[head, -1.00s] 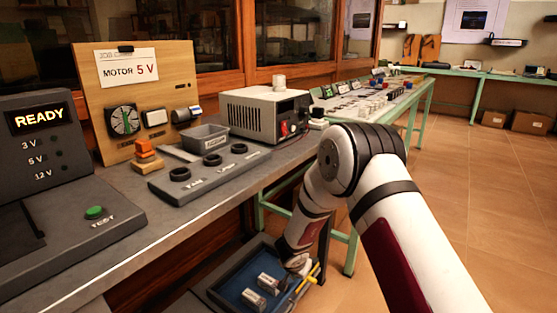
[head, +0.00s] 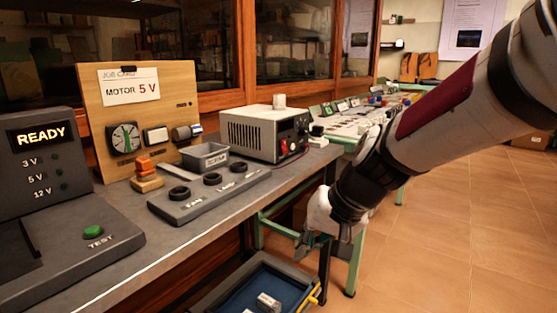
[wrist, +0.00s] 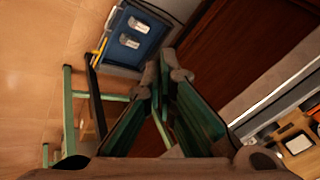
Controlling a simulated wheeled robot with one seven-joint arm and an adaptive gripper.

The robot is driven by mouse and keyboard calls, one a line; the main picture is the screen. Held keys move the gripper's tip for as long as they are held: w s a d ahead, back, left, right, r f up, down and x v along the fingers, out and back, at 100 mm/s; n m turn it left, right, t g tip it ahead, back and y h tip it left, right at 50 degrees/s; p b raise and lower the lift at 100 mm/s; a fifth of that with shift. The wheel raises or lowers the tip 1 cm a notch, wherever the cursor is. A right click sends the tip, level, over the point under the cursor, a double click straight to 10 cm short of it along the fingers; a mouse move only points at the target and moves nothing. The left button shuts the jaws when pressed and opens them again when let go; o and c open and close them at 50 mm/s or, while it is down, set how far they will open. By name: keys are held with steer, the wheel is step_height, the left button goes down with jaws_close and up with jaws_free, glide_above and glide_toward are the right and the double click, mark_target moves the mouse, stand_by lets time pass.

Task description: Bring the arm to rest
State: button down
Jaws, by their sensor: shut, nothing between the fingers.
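My gripper (head: 322,243) hangs at the end of my arm, to the right of the workbench's front edge and above the level of the blue tray. In the wrist view its two fingers (wrist: 165,75) reach forward and their tips meet, with nothing held. My arm comes in from the upper right of the head view and bends down to the gripper. No object touches the fingers in either view.
Green table legs (head: 357,262) stand close behind the gripper. Open tiled floor (head: 460,240) lies right.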

steer(key=s+d+r+g+h, duration=0.15)
steer(key=s+d, duration=0.35)
steer(key=s, duration=0.5)
steer(key=s+d+g+h, duration=0.15)
steer(key=s+d, duration=0.25)
steer(key=s, duration=0.6)
steer(key=s+d+r+g+h, duration=0.15)
steer(key=s+d, duration=0.35)
steer(key=s, duration=0.6)
step_height(320, 180, up, 36)
steer(key=t+p, duration=0.4)
steer(key=p, duration=3)
steer(key=shift+w+f+t, duration=0.2)
steer(key=shift+t, duration=0.15)
steer(key=shift+d, duration=0.1)
